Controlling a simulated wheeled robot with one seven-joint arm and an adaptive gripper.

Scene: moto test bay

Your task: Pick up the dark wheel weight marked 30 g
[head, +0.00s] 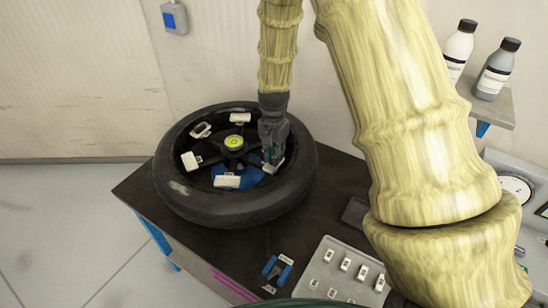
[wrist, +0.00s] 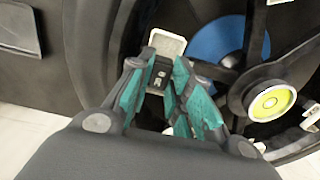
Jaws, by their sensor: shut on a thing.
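My gripper (head: 272,158) reaches down inside the right part of the tyred wheel (head: 175,205), which lies flat on the dark table. In the wrist view my gripper (wrist: 159,68) has its teal fingers closed on a small dark weight (wrist: 160,80) with pale marks on its face. The marks are too small to read surely. A pale plate (wrist: 168,42) shows right behind the weight; I cannot tell whether they touch. In the head view the fingers mostly hide the weight.
Several pale plates (head: 227,181) sit around the wheel, one with a dark middle (head: 200,130). The hub has a yellow-green cap (head: 234,142). A grey tray (head: 318,272) with several small pieces and a blue-ended item (head: 277,269) lie nearer. Bottles (head: 496,69) stand on a shelf at right.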

